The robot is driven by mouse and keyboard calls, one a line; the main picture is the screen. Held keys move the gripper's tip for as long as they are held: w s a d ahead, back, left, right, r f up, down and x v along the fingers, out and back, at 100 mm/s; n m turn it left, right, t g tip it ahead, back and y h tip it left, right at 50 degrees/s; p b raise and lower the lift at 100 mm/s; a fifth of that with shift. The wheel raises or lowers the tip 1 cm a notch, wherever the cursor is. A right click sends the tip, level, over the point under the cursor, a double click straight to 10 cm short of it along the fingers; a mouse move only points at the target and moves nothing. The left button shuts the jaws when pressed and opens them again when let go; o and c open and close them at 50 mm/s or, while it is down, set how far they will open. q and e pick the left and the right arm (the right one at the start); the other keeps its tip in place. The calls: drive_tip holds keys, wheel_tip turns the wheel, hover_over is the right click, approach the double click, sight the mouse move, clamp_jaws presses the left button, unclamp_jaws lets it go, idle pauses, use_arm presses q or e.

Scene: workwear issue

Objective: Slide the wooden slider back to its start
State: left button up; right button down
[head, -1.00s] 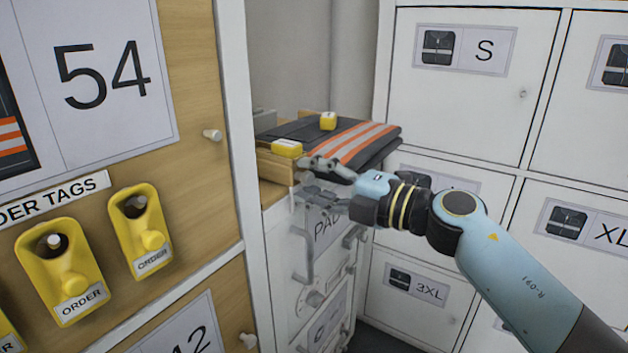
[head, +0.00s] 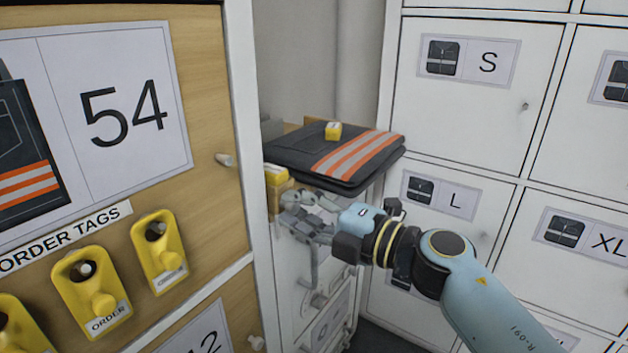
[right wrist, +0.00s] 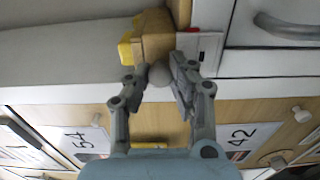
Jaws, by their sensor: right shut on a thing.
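The wooden slider (head: 272,201) is at the left front edge of the white drawer unit's top, partly hidden by the wooden cabinet's edge and my gripper. In the right wrist view the slider (right wrist: 154,42) is a wooden block with a round grey knob (right wrist: 160,76). My right gripper (head: 308,216) is shut on that knob, with one fingertip on each side of it, as the right wrist view shows (right wrist: 160,84). A yellow block (head: 276,175) sits at the slider in the head view. My left gripper is not in view.
The wooden cabinet (head: 205,100) with yellow tag holders (head: 160,250) stands close on the left. White lockers (head: 470,110) stand on the right.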

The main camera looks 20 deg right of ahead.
drive_tip(key=shift+s+a, duration=0.3)
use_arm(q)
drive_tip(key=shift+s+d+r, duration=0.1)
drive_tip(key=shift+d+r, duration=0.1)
use_arm(e)
drive_tip(key=shift+f, duration=0.2)
drive_tip(key=c, duration=1.1)
unclamp_jaws()
drive_tip(key=shift+s+a+r, duration=0.1)
drive_tip(key=shift+a, duration=0.05)
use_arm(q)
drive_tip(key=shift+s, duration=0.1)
use_arm(e)
drive_tip(key=shift+s+d, duration=0.1)
drive_tip(key=shift+d, duration=0.1)
drive_tip(key=v, duration=1.1)
drive_tip(key=shift+s+d, duration=0.2)
drive_tip(key=shift+d, duration=0.05)
